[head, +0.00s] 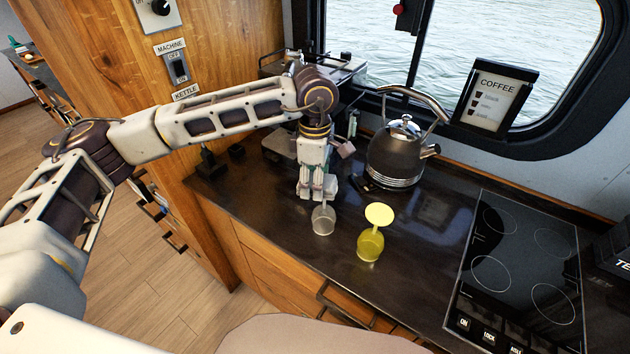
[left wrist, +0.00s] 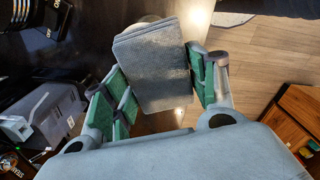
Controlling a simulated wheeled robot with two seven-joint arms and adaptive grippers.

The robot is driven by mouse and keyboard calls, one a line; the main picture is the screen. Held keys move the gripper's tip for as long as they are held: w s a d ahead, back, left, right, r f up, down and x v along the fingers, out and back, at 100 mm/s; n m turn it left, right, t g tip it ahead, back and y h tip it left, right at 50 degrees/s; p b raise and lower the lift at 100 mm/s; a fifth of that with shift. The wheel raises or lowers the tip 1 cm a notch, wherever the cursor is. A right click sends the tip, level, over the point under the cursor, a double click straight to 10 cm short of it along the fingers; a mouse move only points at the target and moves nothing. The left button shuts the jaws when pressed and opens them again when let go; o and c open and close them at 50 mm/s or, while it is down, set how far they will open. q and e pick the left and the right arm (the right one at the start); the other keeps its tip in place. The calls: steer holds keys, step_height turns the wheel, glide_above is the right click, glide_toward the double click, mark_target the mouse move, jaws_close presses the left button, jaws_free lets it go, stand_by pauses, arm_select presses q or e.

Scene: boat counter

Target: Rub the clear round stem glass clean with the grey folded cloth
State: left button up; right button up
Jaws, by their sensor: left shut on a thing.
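The grey folded cloth (left wrist: 155,65) is held between the green-padded fingers of my left gripper (head: 318,188), which points down over the dark counter. In the left wrist view the cloth fills the space between the fingers. In the head view it is hard to make out. The clear round stem glass (head: 323,220) stands bowl down on the counter, right under the gripper's fingertips. Its upper part is hidden by the gripper, so I cannot tell whether the cloth touches it. My right gripper is not in view.
A yellow stem glass (head: 370,246) stands bowl down close to the right of the clear one. A dark kettle (head: 398,155) stands behind, near the window. A black hob (head: 520,265) lies to the right. The counter's front edge is close to both glasses.

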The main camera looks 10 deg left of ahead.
arm_select(q)
steer(key=shift+s+a+r, duration=0.1)
steer(key=shift+a+r, duration=0.05)
steer(key=shift+r, duration=0.05)
steer(key=shift+r+p, duration=0.3)
steer(key=shift+r, duration=0.55)
steer(key=shift+d+r, duration=0.25)
steer(key=shift+r, duration=0.15)
steer(key=shift+r+p, duration=0.3)
steer(key=shift+a+r+p, duration=0.1)
steer(key=shift+r+p, duration=0.2)
steer(key=shift+r, duration=0.5)
step_height(320, 180, up, 2)
steer(key=shift+r+p, duration=0.1)
steer(key=shift+p, duration=0.25)
steer(key=shift+r, duration=0.35)
